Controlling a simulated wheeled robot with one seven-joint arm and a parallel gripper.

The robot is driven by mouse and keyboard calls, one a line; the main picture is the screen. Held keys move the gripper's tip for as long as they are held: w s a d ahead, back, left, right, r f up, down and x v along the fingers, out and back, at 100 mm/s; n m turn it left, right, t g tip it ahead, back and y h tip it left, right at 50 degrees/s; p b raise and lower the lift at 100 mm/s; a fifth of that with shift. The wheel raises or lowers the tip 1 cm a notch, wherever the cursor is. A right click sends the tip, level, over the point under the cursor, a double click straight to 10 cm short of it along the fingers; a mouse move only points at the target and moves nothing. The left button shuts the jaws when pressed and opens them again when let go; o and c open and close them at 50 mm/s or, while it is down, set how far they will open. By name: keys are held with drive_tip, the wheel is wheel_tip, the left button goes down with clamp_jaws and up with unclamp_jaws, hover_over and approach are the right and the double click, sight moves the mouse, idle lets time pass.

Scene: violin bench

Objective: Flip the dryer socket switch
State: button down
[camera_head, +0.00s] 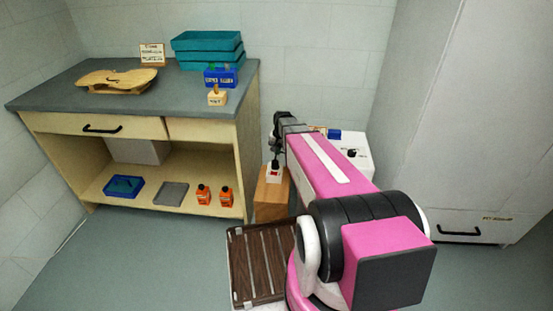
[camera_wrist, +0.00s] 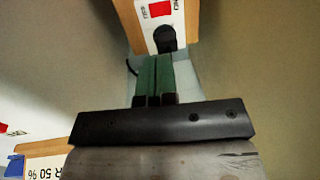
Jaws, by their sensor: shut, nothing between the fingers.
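The socket (camera_head: 274,172) is a small white panel with a red switch, on top of a wooden block beside the workbench. In the wrist view the white socket panel (camera_wrist: 146,36) shows at the top, with its red switch (camera_wrist: 160,9) between small black labels and a round black plug (camera_wrist: 166,38) below it. Which way the switch is set is too unclear to tell. My gripper (camera_head: 275,150) is above the socket. Its green fingers are together and empty in the wrist view (camera_wrist: 157,58), with their tips just below the plug in the picture; contact cannot be told.
The wooden block (camera_head: 270,200) stands right of the workbench (camera_head: 50,92). A white box (camera_head: 358,163) with a black knob is behind my arm. A brown slatted rack (camera_head: 258,265) lies in front. A tall grey cabinet (camera_head: 460,110) stands at right. Floor at front left is clear.

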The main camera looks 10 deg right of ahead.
sight(271, 172)
drive_tip(key=shift+d+r, duration=0.1)
drive_tip(key=shift+r, duration=0.7)
drive_tip(key=shift+w+a, duration=0.2)
drive_tip(key=shift+a, duration=0.5)
drive_tip(key=f, duration=0.4)
drive_tip(key=a+f, duration=0.1)
drive_tip(key=f, duration=0.9)
drive_tip(key=shift+w+a, duration=0.3)
